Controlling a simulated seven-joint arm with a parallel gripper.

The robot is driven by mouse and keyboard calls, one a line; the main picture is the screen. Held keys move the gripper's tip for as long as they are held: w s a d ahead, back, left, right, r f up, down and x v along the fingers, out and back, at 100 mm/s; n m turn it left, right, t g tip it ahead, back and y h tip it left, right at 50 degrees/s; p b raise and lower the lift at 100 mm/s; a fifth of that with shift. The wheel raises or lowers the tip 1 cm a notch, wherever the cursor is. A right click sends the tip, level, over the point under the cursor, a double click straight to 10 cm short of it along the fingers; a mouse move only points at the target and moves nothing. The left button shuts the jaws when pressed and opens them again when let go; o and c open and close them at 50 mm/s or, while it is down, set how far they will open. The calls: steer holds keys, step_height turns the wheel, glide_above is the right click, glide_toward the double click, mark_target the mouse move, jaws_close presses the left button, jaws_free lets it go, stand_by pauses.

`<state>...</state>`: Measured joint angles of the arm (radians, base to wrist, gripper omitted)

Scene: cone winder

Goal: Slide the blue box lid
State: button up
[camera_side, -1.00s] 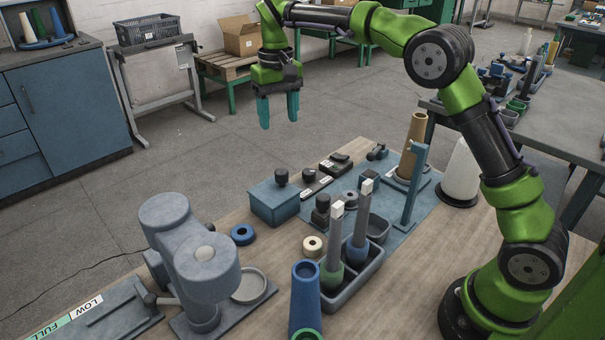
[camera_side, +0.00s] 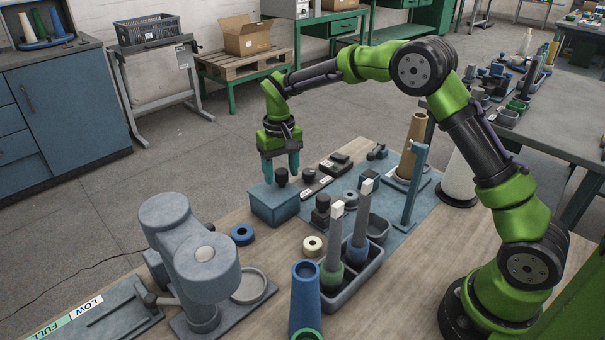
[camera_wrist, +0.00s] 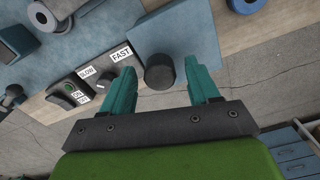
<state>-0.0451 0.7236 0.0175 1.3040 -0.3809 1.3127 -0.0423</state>
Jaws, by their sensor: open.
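The blue box (camera_side: 274,206) stands at the far edge of the wooden table, its flat lid (camera_side: 268,194) on top with a dark round knob (camera_side: 281,176). In the wrist view the lid (camera_wrist: 185,35) lies ahead, and the knob (camera_wrist: 159,72) sits between and just beyond my fingertips. My gripper (camera_side: 281,176) is open, pointing down, with its teal fingers around the knob's place in the side view. In the wrist view my gripper (camera_wrist: 161,80) holds nothing. I cannot tell whether either finger touches the knob.
A control panel with labelled switches (camera_wrist: 88,80) lies close beside the left finger. A blue ring (camera_side: 242,234), a grey machine (camera_side: 203,265) and a tray with upright spindles (camera_side: 350,285) stand nearer the camera. Floor lies open beyond the table edge.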

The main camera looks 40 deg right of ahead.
steer(key=shift+c, duration=0.3)
jaws_close()
steer(key=a, duration=0.9)
steer(key=shift+a+r, duration=0.1)
steer(key=shift+c, duration=0.5)
jaws_free()
steer(key=shift+o, duration=0.8)
step_height(320, 180, up, 17)
